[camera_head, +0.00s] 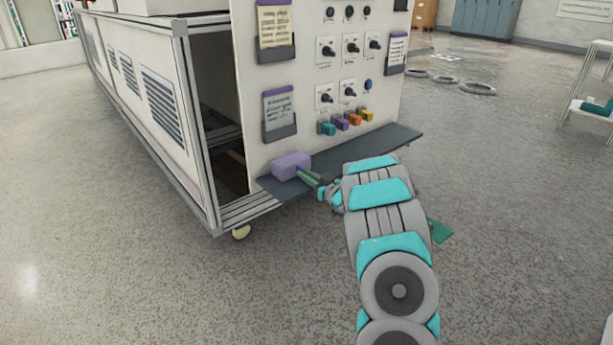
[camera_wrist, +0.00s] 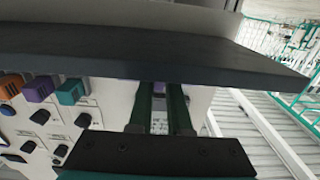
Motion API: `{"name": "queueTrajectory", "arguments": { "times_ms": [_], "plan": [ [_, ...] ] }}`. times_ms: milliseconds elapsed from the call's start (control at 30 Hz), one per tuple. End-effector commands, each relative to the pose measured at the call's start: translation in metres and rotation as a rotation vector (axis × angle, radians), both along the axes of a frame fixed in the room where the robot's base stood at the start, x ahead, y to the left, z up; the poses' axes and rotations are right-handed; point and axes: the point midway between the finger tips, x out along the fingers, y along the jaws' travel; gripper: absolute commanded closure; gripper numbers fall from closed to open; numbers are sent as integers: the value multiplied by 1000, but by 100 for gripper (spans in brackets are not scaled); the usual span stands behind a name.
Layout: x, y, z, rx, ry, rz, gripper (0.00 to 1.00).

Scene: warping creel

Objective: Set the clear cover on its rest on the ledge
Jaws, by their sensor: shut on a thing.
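A purple box-shaped piece (camera_head: 291,165) is at the left end of the dark ledge (camera_head: 400,140). It looks solid; I see no plainly see-through cover and cannot make out a separate rest. My gripper (camera_head: 308,177) reaches it from the right, its two green fingers shut on it. In the wrist view my gripper (camera_wrist: 160,95) shows both fingers close together, with a bit of purple (camera_wrist: 130,87) at their tips. The dark ledge (camera_wrist: 150,55) crosses that view and seems to hide most of the piece. I cannot tell if the piece touches the ledge.
The control panel (camera_head: 310,100) above the ledge carries knobs, card pockets and a row of coloured buttons (camera_head: 347,122). The open cabinet bay (camera_head: 215,110) is to the left. A green sheet (camera_head: 439,230) shows beside my arm. Rings (camera_head: 478,88) lie on the floor behind.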

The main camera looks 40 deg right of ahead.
Motion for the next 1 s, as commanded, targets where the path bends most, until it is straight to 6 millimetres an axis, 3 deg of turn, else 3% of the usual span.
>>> {"name": "queueTrajectory", "arguments": {
  "times_ms": [100,133,433,600,767,1000],
  "plan": [
    [1,0,0,0,0,0,100],
    [2,0,0,0,0,0,82],
    [1,0,0,0,0,0,49],
    [1,0,0,0,0,0,49],
    [1,0,0,0,0,0,34],
    [1,0,0,0,0,0,34]
  ]
}}
